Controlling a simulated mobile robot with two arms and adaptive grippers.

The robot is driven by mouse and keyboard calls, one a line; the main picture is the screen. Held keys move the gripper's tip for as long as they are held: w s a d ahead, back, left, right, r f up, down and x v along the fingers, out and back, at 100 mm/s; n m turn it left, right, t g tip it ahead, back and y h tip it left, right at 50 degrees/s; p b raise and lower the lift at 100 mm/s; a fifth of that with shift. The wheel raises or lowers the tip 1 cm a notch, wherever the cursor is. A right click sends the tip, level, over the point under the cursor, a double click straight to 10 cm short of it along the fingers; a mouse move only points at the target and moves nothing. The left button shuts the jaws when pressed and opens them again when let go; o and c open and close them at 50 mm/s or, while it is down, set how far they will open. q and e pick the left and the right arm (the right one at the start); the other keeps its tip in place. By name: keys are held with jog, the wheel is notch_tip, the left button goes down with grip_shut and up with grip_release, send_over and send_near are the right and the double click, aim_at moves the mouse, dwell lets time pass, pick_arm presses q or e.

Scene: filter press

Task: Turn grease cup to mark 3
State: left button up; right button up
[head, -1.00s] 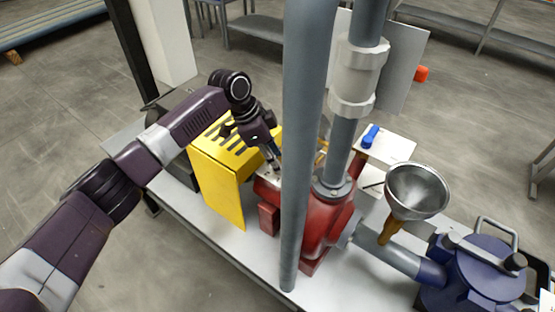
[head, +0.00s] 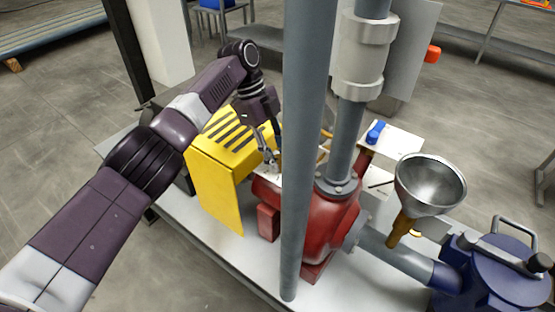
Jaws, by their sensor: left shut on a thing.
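My left gripper (head: 272,163) reaches down from the left, between the yellow guard (head: 215,175) and the grey vertical pipe. Its fingers are closed at the top of the red pump housing (head: 325,225), on a small part there that I take to be the grease cup. The fingers and the pipe hide most of that part, so its marks cannot be read. A pale plate shows beside the fingertips. My right gripper is not in view.
The grey pipe (head: 303,130) stands just right of the gripper. A metal funnel (head: 430,185), a blue handle (head: 375,132) and a blue lidded vessel (head: 490,270) are further right. The slotted yellow guard is close on the left.

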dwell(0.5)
pick_arm(q)
jog(key=o, duration=1.2)
jog(key=shift+c, duration=0.2)
jog(key=v, duration=0.7)
jog(key=shift+r, duration=0.25)
